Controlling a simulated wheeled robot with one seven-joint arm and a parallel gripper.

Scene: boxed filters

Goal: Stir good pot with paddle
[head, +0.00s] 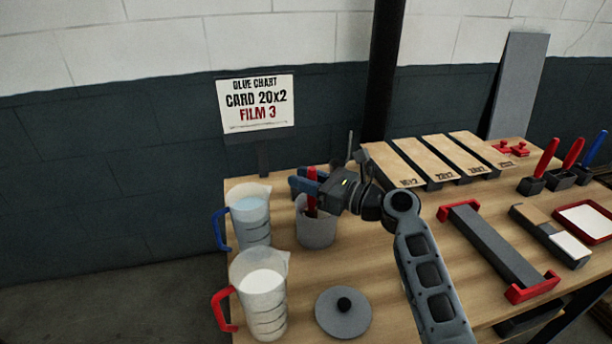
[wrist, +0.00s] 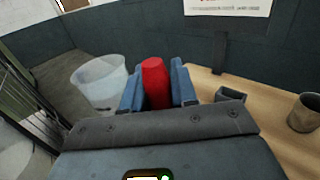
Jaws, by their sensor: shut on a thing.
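In the head view my gripper (head: 309,184) has its blue fingers shut on the red handle of the paddle (head: 311,205). In the wrist view the red paddle handle (wrist: 155,82) stands between the two blue fingers (wrist: 156,92). The grey pot (head: 316,232) stands on the table directly below my gripper, and the paddle reaches down at its mouth. The paddle's lower end and the pot's contents are hidden. A round grey lid (head: 343,318) with a black knob lies on the table in front of the pot.
A blue-handled jug (head: 250,220) and a red-handled jug (head: 262,295) stand left of the pot. A sign (head: 257,103) reads "CARD 20x2, FILM 3". Right are wooden boards (head: 401,165), a red-ended bar (head: 492,245) and red-handled tools (head: 546,160) in holders.

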